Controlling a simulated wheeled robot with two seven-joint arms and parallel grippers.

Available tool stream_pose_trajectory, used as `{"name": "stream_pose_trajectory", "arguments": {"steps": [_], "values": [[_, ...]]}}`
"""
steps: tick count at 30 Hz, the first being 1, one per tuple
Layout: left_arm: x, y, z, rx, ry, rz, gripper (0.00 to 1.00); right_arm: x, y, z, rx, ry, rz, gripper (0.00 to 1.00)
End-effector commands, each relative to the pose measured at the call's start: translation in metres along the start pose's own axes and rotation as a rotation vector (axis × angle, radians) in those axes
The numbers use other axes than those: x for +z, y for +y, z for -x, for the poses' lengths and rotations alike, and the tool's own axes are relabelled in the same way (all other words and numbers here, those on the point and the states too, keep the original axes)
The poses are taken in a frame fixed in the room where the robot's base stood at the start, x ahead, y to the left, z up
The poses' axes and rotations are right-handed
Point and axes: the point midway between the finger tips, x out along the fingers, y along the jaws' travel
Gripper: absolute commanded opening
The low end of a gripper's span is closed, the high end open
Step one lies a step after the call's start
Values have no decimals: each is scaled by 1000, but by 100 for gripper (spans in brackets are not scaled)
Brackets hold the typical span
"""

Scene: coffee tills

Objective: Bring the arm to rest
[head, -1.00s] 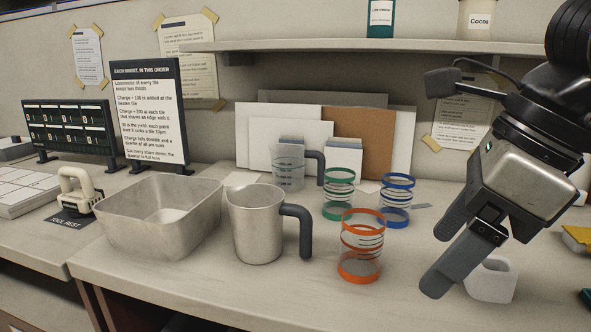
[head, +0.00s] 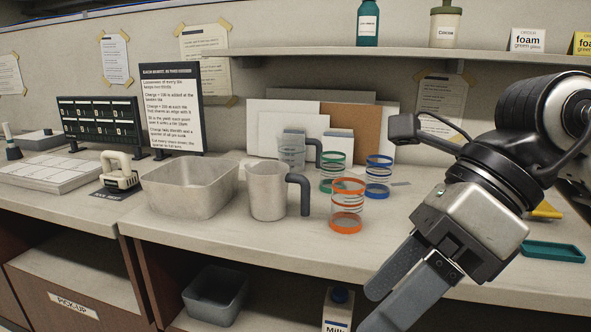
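My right arm comes in from the right, and its gripper (head: 372,308) hangs in front of the counter's front edge, pointing down and to the left. Its two fingers stand a little apart with nothing seen between them. The gripper is clear of the orange-banded glass (head: 346,207), which stands upright on the counter to its upper left. My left gripper is not in the head view.
Below are a grey tub (head: 215,295) and a milk carton (head: 338,312).

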Motion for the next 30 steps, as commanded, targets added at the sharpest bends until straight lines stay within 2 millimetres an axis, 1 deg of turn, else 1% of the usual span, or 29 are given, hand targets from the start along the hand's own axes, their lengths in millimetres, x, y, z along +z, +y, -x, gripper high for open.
{"name": "stream_pose_trajectory", "arguments": {"steps": [3, 5, 7, 10, 11, 13, 14, 15, 17, 18, 20, 21, 23, 24, 26, 27, 29, 30], "values": [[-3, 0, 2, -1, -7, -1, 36, 12, 20, -13, 195, -81, -28, 74], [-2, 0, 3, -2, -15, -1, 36, 20, 32, -18, 307, -136, -54, 74], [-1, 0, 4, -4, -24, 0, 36, 31, 45, -20, 456, -217, -98, 74], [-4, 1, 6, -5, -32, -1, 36, 52, 61, -14, 718, -381, -217, 74], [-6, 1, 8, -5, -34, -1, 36, 59, 63, -9, 802, -442, -268, 74], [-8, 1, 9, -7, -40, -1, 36, 74, 59, 4, 987, -592, -409, 74], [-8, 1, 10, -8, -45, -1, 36, 79, 53, 10, 1058, -658, -478, 74], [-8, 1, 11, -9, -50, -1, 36, 84, 42, 17, 1147, -748, -579, 74], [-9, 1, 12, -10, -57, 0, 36, 88, 18, 24, 1264, -883, -746, 74], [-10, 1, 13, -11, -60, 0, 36, 86, -1, 27, 1331, -971, -869, 74], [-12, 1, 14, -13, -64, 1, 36, 78, -34, 24, 1410, -1103, -1070, 74], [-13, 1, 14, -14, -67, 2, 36, 68, -57, 19, 1451, -1186, -1217, 74], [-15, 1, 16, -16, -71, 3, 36, 45, -90, 4, 1487, -1306, -1449, 74], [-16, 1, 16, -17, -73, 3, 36, 26, -110, -11, 1498, -1377, -1615, 74], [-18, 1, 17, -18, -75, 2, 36, -6, -133, -35, 1488, -1465, -1849, 74], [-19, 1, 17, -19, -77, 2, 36, -29, -144, -53, 1468, -1512, -2003, 74], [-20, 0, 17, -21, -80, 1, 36, -64, -153, -81, 1423, -1565, -2227, 74], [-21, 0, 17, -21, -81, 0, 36, -86, -156, -100, -1360, 1562, 2323, 74]]}}
